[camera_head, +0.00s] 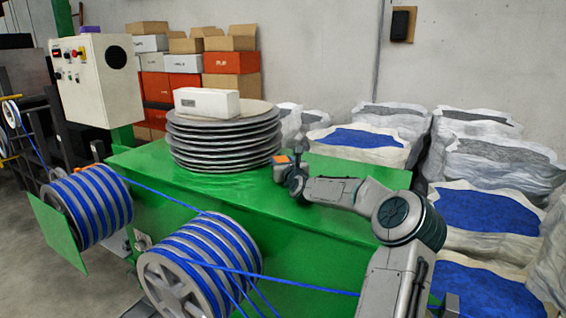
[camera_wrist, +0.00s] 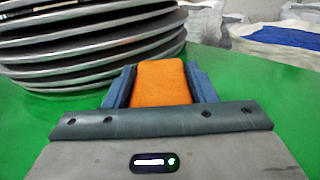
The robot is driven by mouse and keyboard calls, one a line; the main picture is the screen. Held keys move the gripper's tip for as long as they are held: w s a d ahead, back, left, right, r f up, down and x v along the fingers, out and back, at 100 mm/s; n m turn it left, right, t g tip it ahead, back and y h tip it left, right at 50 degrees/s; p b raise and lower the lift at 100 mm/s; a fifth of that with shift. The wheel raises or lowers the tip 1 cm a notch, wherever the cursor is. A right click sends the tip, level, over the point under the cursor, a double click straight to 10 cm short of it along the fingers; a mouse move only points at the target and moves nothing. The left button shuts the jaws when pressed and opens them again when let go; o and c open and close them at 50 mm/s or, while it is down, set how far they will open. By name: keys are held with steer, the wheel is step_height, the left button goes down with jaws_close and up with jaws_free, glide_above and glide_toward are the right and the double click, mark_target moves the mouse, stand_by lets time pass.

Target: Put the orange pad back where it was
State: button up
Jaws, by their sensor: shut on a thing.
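The orange pad (camera_wrist: 161,83) is a small block with rounded corners. It sits between the two blue fingers of my gripper (camera_wrist: 160,88) in the wrist view. My gripper is shut on it. In the head view the pad (camera_head: 282,159) is a small orange patch at the end of my gripper (camera_head: 287,160), over the green table top (camera_head: 345,172), just right of the stacked discs. I cannot tell whether the pad touches the table.
A stack of grey discs (camera_head: 222,146) stands close left of my gripper, with a white box (camera_head: 206,102) on top. Blue cable reels (camera_head: 200,262) stand at the front. Filled white sacks (camera_head: 490,215) stand at the right. The table's right part is clear around my arm.

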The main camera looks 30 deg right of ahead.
steer(key=o, duration=0.6)
steer(key=shift+f, duration=0.1)
steer(key=o, duration=0.4)
steer(key=shift+o, duration=0.2)
